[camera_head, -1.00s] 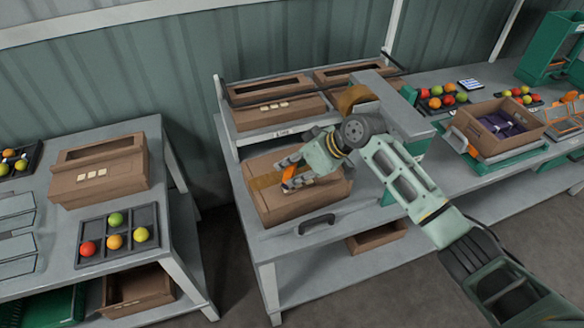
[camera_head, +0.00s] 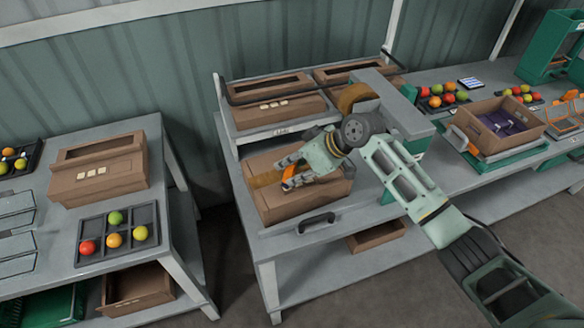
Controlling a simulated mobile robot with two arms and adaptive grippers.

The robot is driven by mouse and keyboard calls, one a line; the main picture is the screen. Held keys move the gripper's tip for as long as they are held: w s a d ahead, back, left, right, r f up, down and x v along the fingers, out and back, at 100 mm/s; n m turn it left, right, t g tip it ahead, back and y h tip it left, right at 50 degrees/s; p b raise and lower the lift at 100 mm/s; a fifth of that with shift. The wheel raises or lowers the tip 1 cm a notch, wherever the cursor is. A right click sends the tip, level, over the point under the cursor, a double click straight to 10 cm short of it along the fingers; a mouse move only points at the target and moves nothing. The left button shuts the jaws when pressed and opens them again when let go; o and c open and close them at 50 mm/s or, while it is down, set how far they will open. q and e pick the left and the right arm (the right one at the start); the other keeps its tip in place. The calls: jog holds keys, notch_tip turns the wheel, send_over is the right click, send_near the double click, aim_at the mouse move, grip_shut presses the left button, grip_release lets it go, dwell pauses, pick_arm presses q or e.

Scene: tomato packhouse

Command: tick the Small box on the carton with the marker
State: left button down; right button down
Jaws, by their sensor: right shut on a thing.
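A closed brown carton (camera_head: 300,204) with a tan tape strip lies on the middle grey bench. My right gripper (camera_head: 284,174) is over the carton's top near its left part. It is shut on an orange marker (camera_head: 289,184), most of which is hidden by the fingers. I cannot tell whether the marker's tip touches the carton. The Small box and any printed marks on the carton are hidden or too small to see. My left gripper is not in view.
A shelf (camera_head: 275,133) with two brown cartons stands behind the carton. A black handle (camera_head: 316,222) is at the bench's front edge. A tape dispenser (camera_head: 390,115) stands right of the shelf. The left table holds a tomato tray (camera_head: 103,240) and another carton (camera_head: 98,180).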

jog(key=shift+f, duration=0.3)
jog(key=shift+w+d+b, duration=0.2)
jog(key=shift+w+b, duration=0.3)
jog(key=shift+b, duration=0.05)
dwell(0.4)
jog(key=shift+s+a+p, duration=0.1)
jog(key=shift+s+p, duration=0.15)
jog(key=shift+p, duration=0.05)
notch_tip(320, 180, up, 6)
jog(key=p, duration=0.5)
dwell(0.4)
dwell(0.5)
